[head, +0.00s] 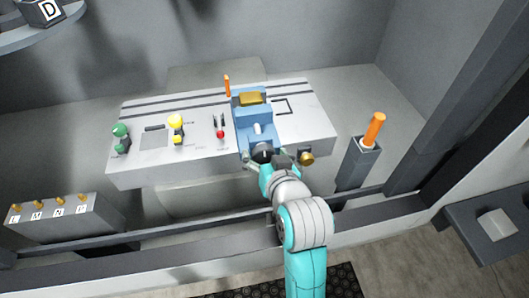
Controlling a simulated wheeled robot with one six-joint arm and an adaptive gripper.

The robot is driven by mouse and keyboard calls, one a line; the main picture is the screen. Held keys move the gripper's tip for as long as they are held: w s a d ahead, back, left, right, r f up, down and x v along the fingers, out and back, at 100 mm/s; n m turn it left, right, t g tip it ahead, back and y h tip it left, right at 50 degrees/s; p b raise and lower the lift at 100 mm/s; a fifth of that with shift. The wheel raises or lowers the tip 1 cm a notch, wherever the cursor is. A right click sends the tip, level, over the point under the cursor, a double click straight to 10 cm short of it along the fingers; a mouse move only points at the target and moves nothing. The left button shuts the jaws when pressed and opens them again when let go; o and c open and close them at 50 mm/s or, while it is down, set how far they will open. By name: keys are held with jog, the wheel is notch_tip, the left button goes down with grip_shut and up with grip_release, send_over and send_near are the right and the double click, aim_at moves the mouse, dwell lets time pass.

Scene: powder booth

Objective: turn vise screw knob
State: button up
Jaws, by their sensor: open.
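A blue vise (255,128) stands on the light grey bench block, with a gold-coloured piece (251,99) at its far end and a small white part on its middle. A dark round knob (262,153) is at the vise's near end, partly covered by my gripper. My gripper (262,163) is open at this near end, its fingers to either side of the knob. I cannot tell whether they touch it. My teal and white arm reaches up to it from the bottom of the head view.
A brass knob (306,158) sits right of my gripper. A grey holder (357,168) with an orange rod (375,128) stands further right.

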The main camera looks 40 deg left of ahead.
jog(key=shift+w+a+f, duration=0.2)
jog(key=shift+w+a, duration=0.1)
jog(key=shift+a, duration=0.1)
jog(key=c, duration=1.2)
jog(key=shift+o, duration=0.2)
jog(key=shift+m+g+y, duration=0.5)
jog(key=shift+m+y, duration=0.1)
jog(key=shift+m, duration=0.4)
jog(key=o, duration=1.2)
jog(key=shift+c, duration=0.2)
jog(key=shift+d, duration=0.1)
jog(key=v, duration=1.2)
